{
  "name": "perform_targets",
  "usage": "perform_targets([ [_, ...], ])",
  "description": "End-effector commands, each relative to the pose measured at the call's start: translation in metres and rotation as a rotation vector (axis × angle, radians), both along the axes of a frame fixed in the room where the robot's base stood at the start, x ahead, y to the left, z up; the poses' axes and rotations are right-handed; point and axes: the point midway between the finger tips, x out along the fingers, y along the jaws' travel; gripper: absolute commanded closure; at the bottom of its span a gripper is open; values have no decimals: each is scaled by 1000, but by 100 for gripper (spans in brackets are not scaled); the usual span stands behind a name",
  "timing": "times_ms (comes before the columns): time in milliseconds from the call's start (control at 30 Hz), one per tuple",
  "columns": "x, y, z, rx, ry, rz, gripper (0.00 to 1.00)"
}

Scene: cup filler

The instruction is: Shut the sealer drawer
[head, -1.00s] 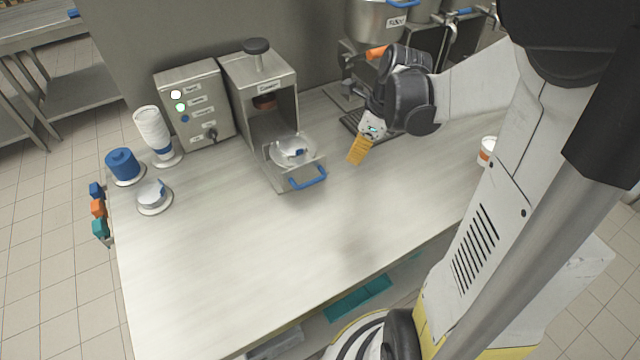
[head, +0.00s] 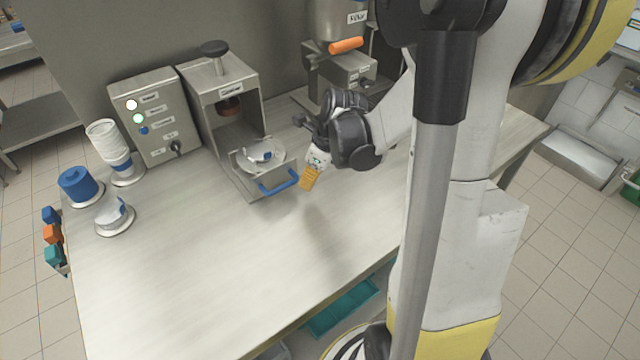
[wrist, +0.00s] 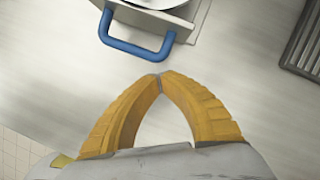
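The sealer (head: 219,90) is a steel box with a dark knob on top, standing at the back of the counter. Its drawer (head: 249,184) is pulled out toward the front and holds a round plate-like holder with a small white and blue item. The blue drawer handle (head: 278,183) shows on its front face, and also in the wrist view (wrist: 138,47). My gripper (head: 309,180) is just right of the handle, apart from it. In the wrist view, its yellow fingers (wrist: 160,78) meet at the tips with nothing between them, and the handle lies ahead and slightly left.
A control box (head: 150,116) with lit buttons stands left of the sealer. Stacked cups (head: 105,142), a blue container (head: 76,184) and a lid stack (head: 113,212) are on the left. A filler (head: 341,75) stands behind my arm. The front counter is clear.

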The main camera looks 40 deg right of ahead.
Motion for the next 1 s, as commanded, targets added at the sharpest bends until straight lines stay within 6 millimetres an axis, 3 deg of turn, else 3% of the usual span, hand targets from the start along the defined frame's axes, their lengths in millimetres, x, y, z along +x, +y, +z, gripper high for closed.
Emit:
perform_targets([
  [533, 12, 4, 0, 0, 0, 1, 100],
  [833, 80, 3, 0, -1, -1, 1, 100],
  [1000, 103, 4, 0, -1, -1, 1, 100],
])
